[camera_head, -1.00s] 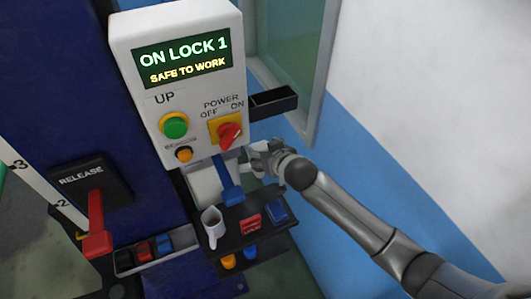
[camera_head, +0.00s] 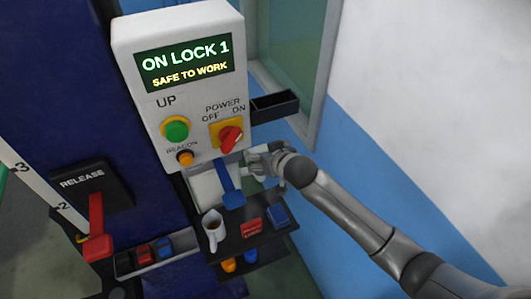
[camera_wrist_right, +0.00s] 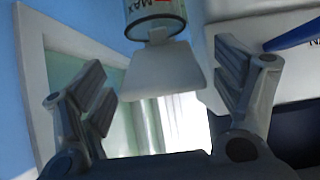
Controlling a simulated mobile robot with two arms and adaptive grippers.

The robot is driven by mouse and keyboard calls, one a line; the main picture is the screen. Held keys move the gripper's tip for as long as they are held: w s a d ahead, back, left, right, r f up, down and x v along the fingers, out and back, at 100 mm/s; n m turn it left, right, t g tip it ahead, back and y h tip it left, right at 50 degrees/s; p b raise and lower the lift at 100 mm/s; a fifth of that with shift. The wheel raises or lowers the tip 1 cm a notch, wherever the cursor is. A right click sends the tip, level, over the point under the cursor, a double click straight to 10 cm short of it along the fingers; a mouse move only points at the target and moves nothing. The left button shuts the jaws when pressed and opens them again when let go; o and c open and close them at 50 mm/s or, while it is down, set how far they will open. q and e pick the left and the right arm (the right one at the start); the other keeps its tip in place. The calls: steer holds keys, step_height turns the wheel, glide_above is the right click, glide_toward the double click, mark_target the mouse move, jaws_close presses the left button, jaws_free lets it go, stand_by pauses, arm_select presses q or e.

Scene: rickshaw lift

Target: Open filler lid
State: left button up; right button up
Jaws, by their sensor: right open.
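In the right wrist view, a pale flap (camera_wrist_right: 163,70) is joined to the end of a clear cylinder (camera_wrist_right: 154,14) marked MAX. It looks like the filler lid, but I cannot tell for sure. My right gripper (camera_wrist_right: 166,88) is open, with its fingers on either side of the flap and a gap to each. In the head view my right gripper (camera_head: 257,162) is just below the right lower corner of the control box (camera_head: 185,85). The cylinder and flap cannot be made out there. My left gripper is out of view.
A blue lever (camera_head: 231,188) hangs below the box. A dark shelf (camera_head: 238,240) holds a jug (camera_head: 213,230), a red item (camera_head: 251,227) and a blue item (camera_head: 278,215). A black tray (camera_head: 275,105) juts out above the gripper. A red release lever (camera_head: 97,230) is at left.

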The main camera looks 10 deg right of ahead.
steer(key=v, duration=1.2)
steer(key=shift+c, duration=0.3)
